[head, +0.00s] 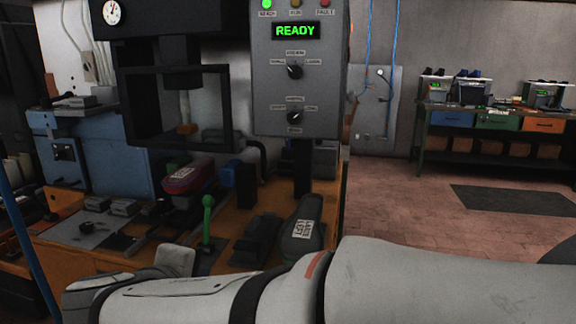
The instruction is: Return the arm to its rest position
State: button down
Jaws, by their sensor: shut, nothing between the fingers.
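My arm shows in the head view as white links with dark joint rings. It stretches across the bottom of the picture from the lower right to the lower left, in front of the workbench (262,190). Its wrist end is at the lower left. The fingers of my gripper do not show. The arm hides the front lower part of the bench.
The press (180,50) and a grey control box (272,95) reading READY stand behind the arm. A green-knobbed lever (207,215) and a labelled dark shoe form (302,235) are close to it. Floor (400,195) is open at right.

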jog(key=d+m+g+h+p, duration=0.2)
jog(key=d+m+g+p, duration=0.4)
jog(key=d, duration=1.3)
jog(key=s+d+m+g+y+p, duration=0.3)
jog(key=s+d+m+y+p, duration=0.1)
jog(key=s+d+m+p, duration=0.3)
jog(key=d+m, duration=0.2)
jog(key=d, duration=0.1)
jog(key=shift+d+r, duration=0.25)
jog(key=shift+d, duration=0.05)
